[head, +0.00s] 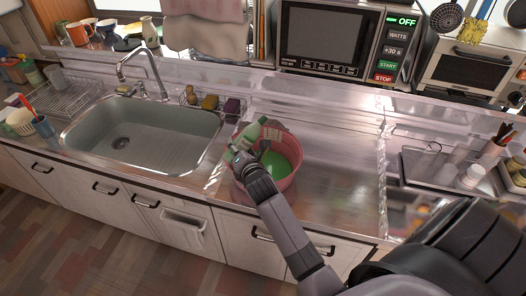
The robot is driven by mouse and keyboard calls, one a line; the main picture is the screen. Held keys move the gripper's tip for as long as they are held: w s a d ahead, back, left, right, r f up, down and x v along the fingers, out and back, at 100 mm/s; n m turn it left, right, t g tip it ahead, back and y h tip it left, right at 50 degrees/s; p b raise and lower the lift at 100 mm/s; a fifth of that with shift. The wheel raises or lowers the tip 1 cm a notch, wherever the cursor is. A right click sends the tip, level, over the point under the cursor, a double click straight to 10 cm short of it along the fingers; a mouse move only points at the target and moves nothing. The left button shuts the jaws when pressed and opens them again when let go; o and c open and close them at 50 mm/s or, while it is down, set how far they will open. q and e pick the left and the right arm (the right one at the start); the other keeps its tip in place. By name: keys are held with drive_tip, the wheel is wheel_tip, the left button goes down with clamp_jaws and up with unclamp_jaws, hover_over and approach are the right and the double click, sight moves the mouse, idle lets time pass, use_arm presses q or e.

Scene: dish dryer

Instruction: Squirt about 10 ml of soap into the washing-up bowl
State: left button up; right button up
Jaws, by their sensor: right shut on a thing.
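The pink washing-up bowl (291,179) stands on the steel counter right of the sink. Green liquid (278,169) shows inside it. A green and white soap bottle (247,134) is tilted over the left part of the bowl. My right gripper (250,157) is shut on the bottle, at the bowl's near left side. The gripper hides part of the bottle and of the bowl's rim. Whether soap is flowing out cannot be seen. My left gripper is not in view.
The empty sink (150,135) with its tap (145,72) lies to the left. Sponges in a rack (209,102) stand behind the sink's right edge. A microwave (335,40) is behind the bowl. The counter right of the bowl (340,170) is clear.

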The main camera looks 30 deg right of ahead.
drive_tip(key=shift+d+f+n, duration=0.35)
drive_tip(key=shift+f+n, duration=0.05)
drive_tip(key=shift+n, duration=0.1)
drive_tip(key=f+b, duration=0.1)
drive_tip(key=d+n+h+b, duration=0.1)
drive_tip(key=b, duration=0.1)
drive_tip(key=shift+f+t, duration=0.3)
drive_tip(key=shift+f, duration=0.05)
drive_tip(key=shift+r+n, duration=0.2)
drive_tip(key=shift+n, duration=0.3)
drive_tip(key=shift+n+h+b, duration=0.3)
drive_tip(key=shift+b, duration=0.05)
drive_tip(key=shift+r+n+t, duration=0.3)
drive_tip(key=shift+r+n, duration=0.1)
drive_tip(key=shift+r, duration=0.25)
drive_tip(key=shift+r+n, duration=0.3)
drive_tip(key=shift+n, duration=0.1)
drive_tip(key=shift+d+f+n+h+b, duration=0.1)
drive_tip(key=shift+f+n+h+b, duration=0.3)
drive_tip(key=shift+b, duration=0.2)
drive_tip(key=shift+n+t+b, duration=0.35)
drive_tip(key=shift+n+t, duration=0.05)
drive_tip(key=shift+d+r+n, duration=0.2)
drive_tip(key=shift+r+n, duration=0.2)
drive_tip(key=shift+r+n+t, duration=0.3)
drive_tip(key=shift+r+n, duration=0.05)
drive_tip(key=shift+n, duration=0.15)
